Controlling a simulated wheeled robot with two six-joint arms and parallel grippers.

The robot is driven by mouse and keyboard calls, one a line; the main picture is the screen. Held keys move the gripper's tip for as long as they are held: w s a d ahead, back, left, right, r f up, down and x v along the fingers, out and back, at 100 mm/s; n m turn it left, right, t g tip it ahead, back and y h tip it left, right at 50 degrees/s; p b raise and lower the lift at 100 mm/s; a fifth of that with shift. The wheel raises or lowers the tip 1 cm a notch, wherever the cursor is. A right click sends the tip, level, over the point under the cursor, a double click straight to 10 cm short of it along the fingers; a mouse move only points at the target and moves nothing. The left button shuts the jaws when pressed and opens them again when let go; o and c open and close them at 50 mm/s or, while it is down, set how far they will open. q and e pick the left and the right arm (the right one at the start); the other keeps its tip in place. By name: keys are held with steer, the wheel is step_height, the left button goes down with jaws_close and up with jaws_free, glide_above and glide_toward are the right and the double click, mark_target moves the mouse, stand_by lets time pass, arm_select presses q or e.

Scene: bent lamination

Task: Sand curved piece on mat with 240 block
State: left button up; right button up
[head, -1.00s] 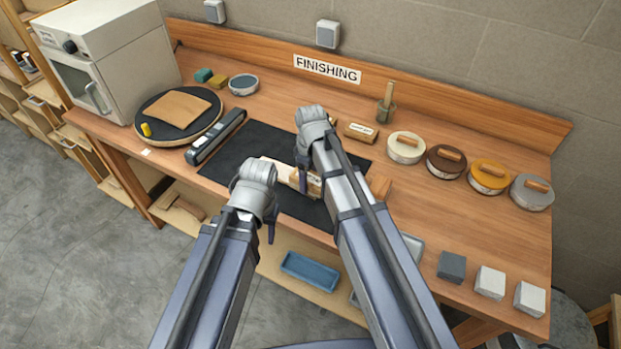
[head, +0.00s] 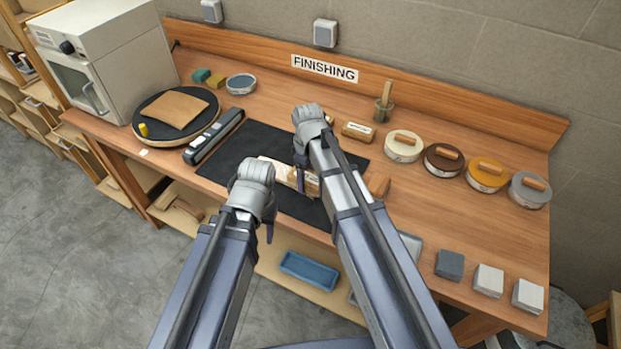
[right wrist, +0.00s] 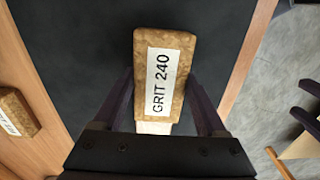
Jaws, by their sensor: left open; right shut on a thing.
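The dark mat (head: 232,150) lies on the bench, and the pale curved piece (head: 280,170) is on it, partly hidden by my grippers. My right gripper (head: 301,182) is shut on the 240 block, a brown cork-like block (right wrist: 178,50) labelled GRIT 240 in the right wrist view. The block is over the curved piece, whose pale end (right wrist: 153,127) shows below it; I cannot tell whether they touch. My left gripper (head: 268,232) is open at the mat's front edge, near the curved piece's left end; its fingers are mostly hidden.
A long dark tool (head: 214,137) and a round turntable (head: 206,123) are at left. Several round tins (head: 404,148) and grey blocks (head: 450,264) occupy the right side.

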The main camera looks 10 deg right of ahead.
steer(key=shift+s+d, duration=0.45)
steer(key=shift+d, duration=0.05)
steer(key=shift+s+d, duration=0.2)
steer(key=shift+d, duration=0.15)
step_height(320, 180, up, 6)
steer(key=p, duration=0.6)
step_height(320, 180, up, 3)
steer(key=p, duration=0.3)
steer(key=shift+r, duration=0.1)
